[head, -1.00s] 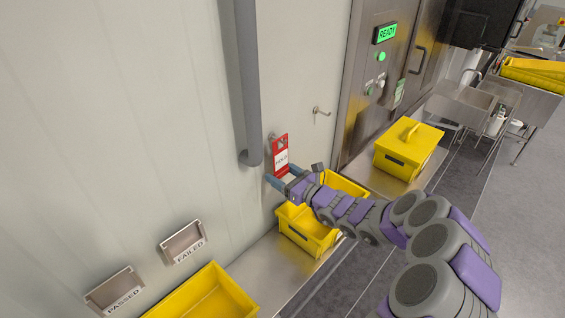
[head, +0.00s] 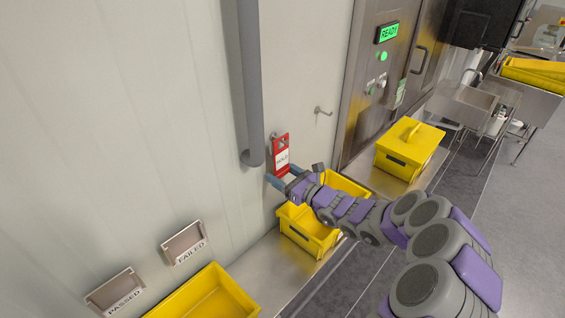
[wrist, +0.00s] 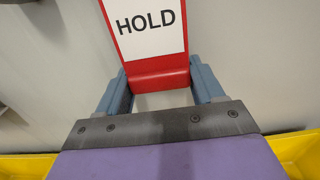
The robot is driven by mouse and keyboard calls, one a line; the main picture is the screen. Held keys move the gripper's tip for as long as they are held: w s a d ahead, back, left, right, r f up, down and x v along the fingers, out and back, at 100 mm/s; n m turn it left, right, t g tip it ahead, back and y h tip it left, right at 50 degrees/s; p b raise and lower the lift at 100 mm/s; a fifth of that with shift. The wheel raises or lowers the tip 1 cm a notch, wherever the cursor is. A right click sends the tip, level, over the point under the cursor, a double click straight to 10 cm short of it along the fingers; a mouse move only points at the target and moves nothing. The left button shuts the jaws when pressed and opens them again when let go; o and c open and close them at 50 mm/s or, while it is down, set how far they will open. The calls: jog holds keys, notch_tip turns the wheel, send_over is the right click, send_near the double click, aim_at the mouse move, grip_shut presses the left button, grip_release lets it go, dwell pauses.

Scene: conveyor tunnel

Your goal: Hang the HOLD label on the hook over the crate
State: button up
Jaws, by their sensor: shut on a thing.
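The HOLD label (head: 281,162) is a red tag with a white panel, upright close to the wall in the head view. In the wrist view the label (wrist: 150,35) fills the top middle. My gripper (head: 281,178) is shut on its lower end, with one blue finger at each side; the fingers also show in the wrist view (wrist: 160,88). A small metal hook end (head: 272,136) shows at the label's top left. I cannot tell whether the label hangs on it. An open yellow crate (head: 309,230) stands below, partly hidden by my arm.
Another wall hook (head: 322,111) is bare, to the right. A grey vertical pipe (head: 251,90) is close on the left. A lidded yellow crate (head: 409,148) stands right, under a panel reading READY (head: 387,33). PASSED (head: 122,301) and FAILED (head: 190,252) holders are lower left.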

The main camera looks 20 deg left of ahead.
jog(key=shift+c, duration=0.8)
jog(key=shift+r+p, duration=0.4)
jog(key=shift+r, duration=0.5)
jog(key=shift+d, duration=0.1)
jog(key=v, duration=0.6)
jog(key=shift+d, duration=0.15)
dwell(0.4)
